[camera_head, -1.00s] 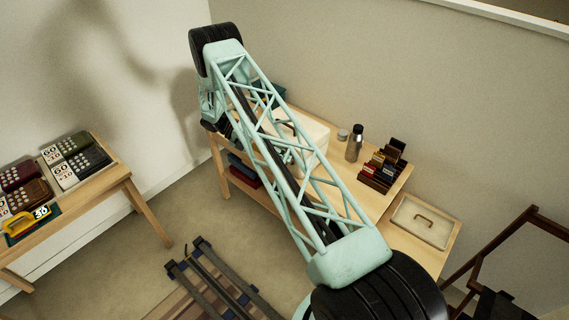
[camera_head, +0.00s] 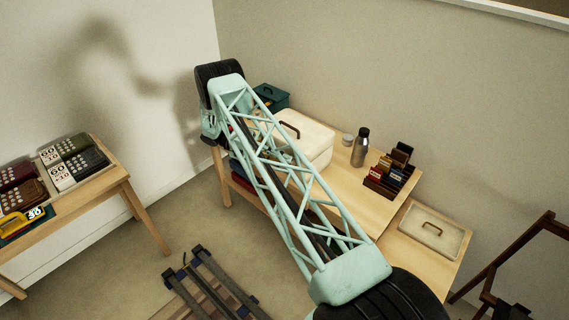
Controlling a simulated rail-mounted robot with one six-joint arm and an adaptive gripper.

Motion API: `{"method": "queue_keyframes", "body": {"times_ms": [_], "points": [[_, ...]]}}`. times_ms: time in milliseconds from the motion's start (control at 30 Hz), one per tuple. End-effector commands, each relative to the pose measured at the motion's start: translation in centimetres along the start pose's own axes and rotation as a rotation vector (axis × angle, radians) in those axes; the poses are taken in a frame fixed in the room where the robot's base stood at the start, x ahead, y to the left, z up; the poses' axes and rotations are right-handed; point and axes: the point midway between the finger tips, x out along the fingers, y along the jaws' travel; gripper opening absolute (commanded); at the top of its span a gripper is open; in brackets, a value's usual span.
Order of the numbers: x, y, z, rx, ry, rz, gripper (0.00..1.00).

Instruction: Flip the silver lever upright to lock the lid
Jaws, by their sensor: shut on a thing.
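A white box (camera_head: 318,150) with a brown handle on its lid (camera_head: 309,127) stands on the wooden table. The lid looks shut. My arm's lattice link crosses in front of the box and hides its left and front parts. I cannot make out a silver lever on the box. My gripper is hidden behind my own arm, so I cannot see what it touches.
A teal box (camera_head: 272,97) stands behind the white box. To its right are a metal bottle (camera_head: 360,147), a small jar (camera_head: 347,139) and a dark rack (camera_head: 390,172). A cream flat panel with handle (camera_head: 432,228) lies on the right. Another table (camera_head: 104,184) stands at left.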

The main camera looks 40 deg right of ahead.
Motion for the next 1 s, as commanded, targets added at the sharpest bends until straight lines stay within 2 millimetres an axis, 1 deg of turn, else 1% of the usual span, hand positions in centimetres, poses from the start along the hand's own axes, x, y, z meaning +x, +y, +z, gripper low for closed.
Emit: {"method": "queue_keyframes", "body": {"times_ms": [400, 433, 567, 600, 1000], "points": [[-0.07, -0.04, 0.11, 0.000, -0.002, -0.003, 0.00], [-0.07, -0.04, 0.11, 0.000, -0.002, -0.003, 0.11], [-0.06, -0.03, 0.09, 0.000, -0.001, -0.004, 0.23], [-0.05, -0.03, 0.08, -0.001, -0.001, -0.004, 0.24], [-0.24, 0.00, 0.03, -0.001, -0.001, -0.004, 0.24]]}}
